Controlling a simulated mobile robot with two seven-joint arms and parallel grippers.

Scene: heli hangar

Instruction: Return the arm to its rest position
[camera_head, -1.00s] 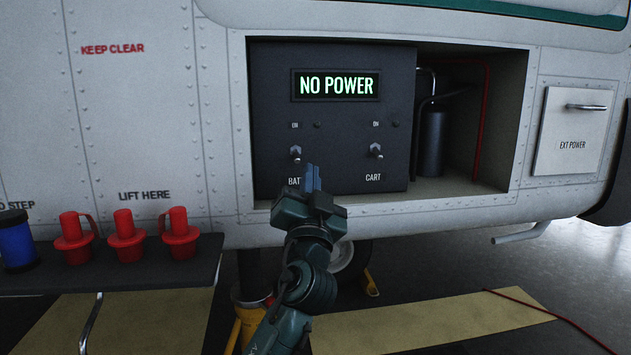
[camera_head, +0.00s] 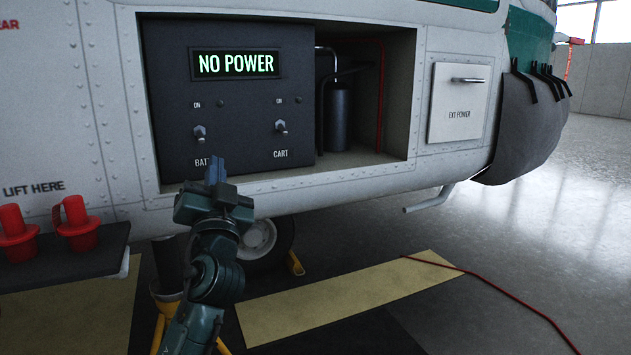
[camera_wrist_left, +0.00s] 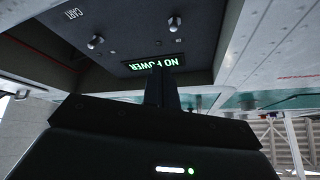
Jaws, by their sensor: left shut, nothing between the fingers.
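My left gripper (camera_head: 216,171) is in front of the lower edge of the dark power panel (camera_head: 170,100), just below and right of the BATT switch (camera_head: 199,134). Its fingers point up and are shut with nothing between them. The gripper partly hides the end of the BATT label. The CART switch (camera_head: 281,127) is to the right of it. The panel display (camera_head: 236,64) reads NO POWER in green. In the left wrist view the shut fingers (camera_wrist_left: 161,88) overlap the display, which appears upside down. My right gripper is not in view.
A dark shelf (camera_head: 70,266) with red plugs (camera_head: 76,224) stands at the left. An open bay with a dark cylinder (camera_head: 338,118) and the EXT POWER door (camera_head: 459,103) are to the right. A red cable (camera_head: 500,291) lies on the floor.

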